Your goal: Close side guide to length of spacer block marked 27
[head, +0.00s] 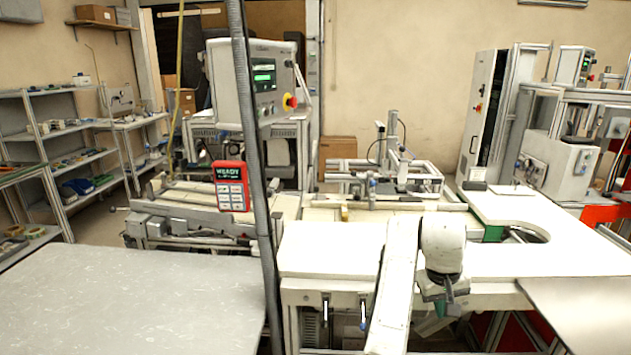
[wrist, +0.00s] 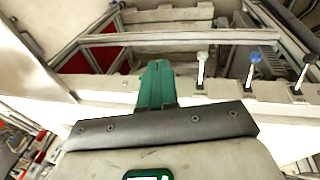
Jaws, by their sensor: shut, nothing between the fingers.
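My gripper (head: 448,300) hangs from my arm at the front edge of the white table, its fingers together and empty. In the wrist view its green fingers (wrist: 157,82) show as one closed piece. Long pale rails (head: 400,205) run across the machine bed behind the white table, well away from my gripper. I cannot tell which part there is the side guide. A small amber piece (head: 344,213) sits by these rails. No block with a readable 27 shows in either view.
The white table (head: 330,250) is mostly bare, with a curved cutout at right. Knobbed levers stand along an edge in the wrist view, one with a blue knob (wrist: 255,57). A red handheld unit (head: 230,186) and a grey control box (head: 252,80) stand left. A dark post (head: 255,180) crosses the view.

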